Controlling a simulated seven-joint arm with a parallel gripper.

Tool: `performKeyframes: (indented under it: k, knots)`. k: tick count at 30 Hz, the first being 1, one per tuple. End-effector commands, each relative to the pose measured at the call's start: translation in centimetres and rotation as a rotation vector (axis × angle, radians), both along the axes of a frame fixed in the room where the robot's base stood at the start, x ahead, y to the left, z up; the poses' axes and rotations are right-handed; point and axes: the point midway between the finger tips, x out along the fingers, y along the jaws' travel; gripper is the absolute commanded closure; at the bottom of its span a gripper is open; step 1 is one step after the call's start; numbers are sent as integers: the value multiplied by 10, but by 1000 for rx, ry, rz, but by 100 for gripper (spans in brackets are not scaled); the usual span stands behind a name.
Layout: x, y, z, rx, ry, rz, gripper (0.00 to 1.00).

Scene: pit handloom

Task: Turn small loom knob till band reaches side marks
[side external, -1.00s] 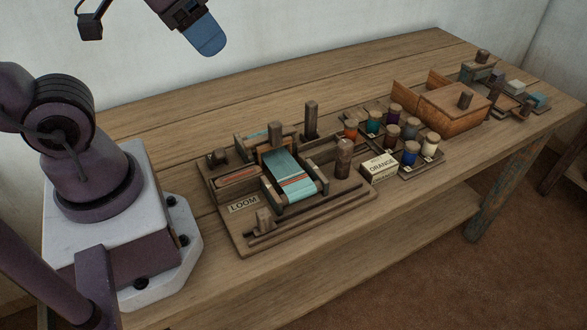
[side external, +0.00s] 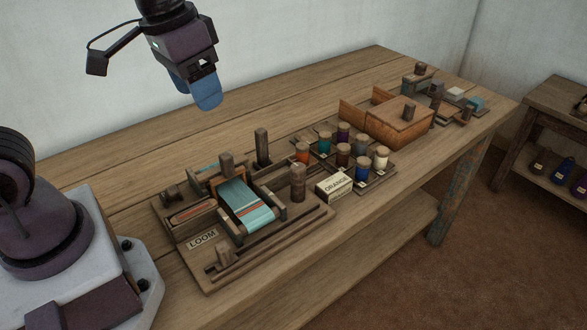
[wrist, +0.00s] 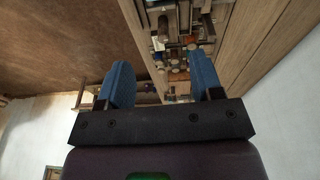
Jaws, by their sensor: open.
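The loom (side external: 200,240), labelled LOOM, stands on the bench nearest my base. Pale blue-green cloth (side external: 238,197) runs down its middle, with a narrow reddish band (side external: 252,215) across the lower part. A round-topped wooden knob (side external: 297,183) stands at the loom's right side, and a smaller dark knob (side external: 171,193) sits at its left back corner. I cannot make out the side marks. My gripper (side external: 205,98) hangs above and behind the loom, touching nothing. In the wrist view its blue fingers (wrist: 162,84) are spread apart and empty.
Upright posts (side external: 262,147) rise from the loom. The bench's back strip (side external: 300,95) is clear.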

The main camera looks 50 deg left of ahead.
Motion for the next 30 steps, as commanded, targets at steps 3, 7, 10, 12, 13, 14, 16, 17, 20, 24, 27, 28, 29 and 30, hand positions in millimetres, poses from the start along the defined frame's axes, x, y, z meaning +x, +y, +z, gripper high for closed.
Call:
performKeyframes:
  k: [3,7,10,12,13,14,16,17,20,24,27,28,29,30]
  knots:
    - [37,-4,-21,-8,93,64,40]
    - [77,-9,-49,-11,168,161,40]
    - [107,-11,-73,-6,214,251,40]
    - [125,-13,-89,-3,233,315,40]
    - [132,-14,-94,-2,238,343,40]
    - [139,-14,-99,-1,242,371,40]
    - [155,-15,-106,-6,236,442,40]
    - [161,-15,-105,-12,227,475,40]
    - [173,-16,-93,-35,193,562,40]
    - [170,-16,-99,-37,201,604,40]
    - [170,-16,-112,-37,201,604,40]
    - [170,-16,-117,-36,202,603,40]
    - [170,-16,-122,-35,203,603,40]
    - [170,-15,-131,-35,203,603,40]
